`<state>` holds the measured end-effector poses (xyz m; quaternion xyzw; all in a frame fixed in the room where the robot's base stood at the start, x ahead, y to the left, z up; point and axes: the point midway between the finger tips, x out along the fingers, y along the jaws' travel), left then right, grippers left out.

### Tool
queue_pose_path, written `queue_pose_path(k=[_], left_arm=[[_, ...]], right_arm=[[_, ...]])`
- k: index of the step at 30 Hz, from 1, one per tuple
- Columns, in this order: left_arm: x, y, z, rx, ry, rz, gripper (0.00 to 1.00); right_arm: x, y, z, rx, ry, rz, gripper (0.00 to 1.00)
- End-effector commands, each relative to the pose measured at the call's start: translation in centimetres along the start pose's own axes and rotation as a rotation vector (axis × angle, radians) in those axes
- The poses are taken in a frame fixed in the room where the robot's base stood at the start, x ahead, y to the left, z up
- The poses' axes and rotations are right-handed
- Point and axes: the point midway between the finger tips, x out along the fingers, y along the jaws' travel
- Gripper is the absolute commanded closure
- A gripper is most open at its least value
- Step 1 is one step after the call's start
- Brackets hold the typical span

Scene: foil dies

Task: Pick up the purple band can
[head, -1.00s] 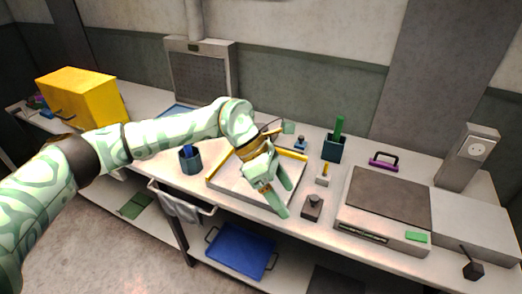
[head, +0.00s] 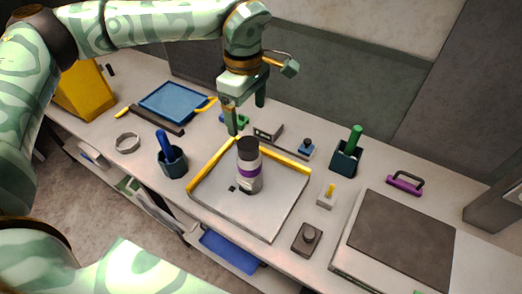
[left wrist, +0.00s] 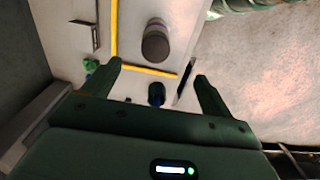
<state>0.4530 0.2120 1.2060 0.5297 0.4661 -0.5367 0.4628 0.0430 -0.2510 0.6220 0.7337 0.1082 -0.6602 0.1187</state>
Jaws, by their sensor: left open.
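The purple band can (head: 249,172), grey with a dark top and a purple band, stands upright on a pale tray (head: 262,218) with yellow edges. It also shows in the left wrist view (left wrist: 155,42), seen from above, beyond my fingertips. My left gripper (head: 247,118) is open and empty. In the head view it hangs above and behind the can, with its fingers pointing down. In the left wrist view its two fingers (left wrist: 158,70) are spread apart, with the can clear of them. My right gripper is not in view.
A teal holder with a blue handle (head: 172,161) stands left of the tray. A dark holder with a green handle (head: 346,158), a small yellow-topped block (head: 326,196) and a dark knobbed block (head: 307,239) stand to the right. A blue tray (head: 172,102) lies at the back left.

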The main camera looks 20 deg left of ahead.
Motion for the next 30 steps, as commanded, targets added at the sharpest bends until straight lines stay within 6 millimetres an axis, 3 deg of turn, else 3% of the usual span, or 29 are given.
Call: queue_pose_path(k=[5,12,16,23,30], left_arm=[[1.1,-0.1,-0.1,0.002,0.004,-0.002,0.15],[6.9,-0.1,-0.1,0.002,0.002,-0.004,0.15],[9.5,0.0,-0.1,0.001,0.003,-0.003,0.15],[11.5,0.1,-0.2,0.001,0.003,0.0,0.15],[15.3,0.6,-0.7,0.002,0.003,-0.001,0.15]], right_arm=[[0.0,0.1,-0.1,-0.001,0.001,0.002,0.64],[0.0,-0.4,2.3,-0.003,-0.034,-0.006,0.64],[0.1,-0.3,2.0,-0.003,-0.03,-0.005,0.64],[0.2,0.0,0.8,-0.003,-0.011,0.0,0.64],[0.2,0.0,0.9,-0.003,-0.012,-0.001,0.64]])
